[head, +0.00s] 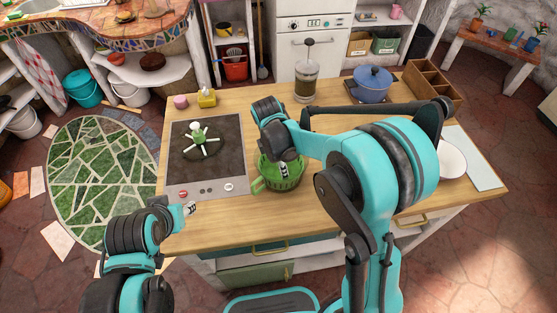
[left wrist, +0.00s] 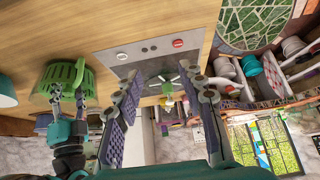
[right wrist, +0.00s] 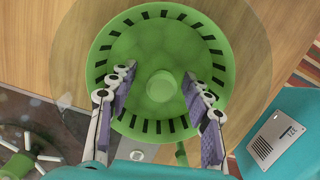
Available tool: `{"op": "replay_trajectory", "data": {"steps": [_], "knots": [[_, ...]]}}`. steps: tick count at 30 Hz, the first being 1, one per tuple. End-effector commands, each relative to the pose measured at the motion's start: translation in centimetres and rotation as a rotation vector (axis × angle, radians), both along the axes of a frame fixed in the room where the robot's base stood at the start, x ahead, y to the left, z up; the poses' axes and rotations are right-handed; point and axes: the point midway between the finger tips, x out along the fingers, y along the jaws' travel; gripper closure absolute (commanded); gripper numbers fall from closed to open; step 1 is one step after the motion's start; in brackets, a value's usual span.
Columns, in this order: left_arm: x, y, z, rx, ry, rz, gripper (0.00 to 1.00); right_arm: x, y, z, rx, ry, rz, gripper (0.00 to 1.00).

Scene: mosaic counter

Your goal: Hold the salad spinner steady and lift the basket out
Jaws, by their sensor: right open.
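The green slotted basket (head: 283,182) of the salad spinner stands on the wooden counter, right of the hob. In the right wrist view, the basket (right wrist: 162,48) has a round hub at its centre, and a faint see-through ring, perhaps the bowl, surrounds it. My right gripper (right wrist: 160,76) is open over the basket, its fingers on either side of the hub; depth is unclear. It partly hides the basket in the head view. My left gripper (head: 190,208) is open and empty by the counter's front left corner, apart from the spinner. The left wrist view shows the basket (left wrist: 62,74).
The dark hob (head: 228,160) lies left of the basket; a green-and-white object (head: 197,133) sits on it. Behind are a glass press (head: 306,84), a blue pot (head: 373,82) and a wooden box (head: 432,84). A white plate (head: 452,160) is at right. Front counter is clear.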

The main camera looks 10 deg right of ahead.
Motion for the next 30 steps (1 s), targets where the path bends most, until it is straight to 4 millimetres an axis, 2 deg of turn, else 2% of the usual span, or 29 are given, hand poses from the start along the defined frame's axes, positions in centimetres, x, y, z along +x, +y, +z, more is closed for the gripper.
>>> {"op": "replay_trajectory", "data": {"steps": [3,12,14,18,24,25,30], "knots": [[0.00,0.00,-0.31,0.000,0.000,0.000,0.60,0.00,-0.16,-0.93,0.000,0.000,-0.001,0.51],[0.00,0.00,-0.29,0.000,0.000,0.000,0.60,0.02,-0.19,-1.07,0.000,-0.001,-0.001,0.51],[0.00,0.00,-0.29,0.000,0.000,0.000,0.60,0.02,-0.19,-1.07,0.000,-0.001,-0.001,0.64],[0.00,0.00,-0.29,0.000,0.000,0.000,0.60,0.01,-0.18,-1.06,0.000,-0.001,-0.001,1.00],[0.00,0.00,-0.31,0.000,0.000,0.000,0.60,0.02,-0.17,-1.07,0.000,-0.001,-0.001,1.00],[0.01,0.00,-0.30,0.000,0.000,0.000,0.68,0.02,-0.17,-1.07,0.000,-0.001,-0.001,1.00],[0.65,-0.59,-0.42,-0.014,0.006,-0.027,0.69,0.02,-0.17,-1.07,0.000,-0.001,-0.001,1.00]]}}
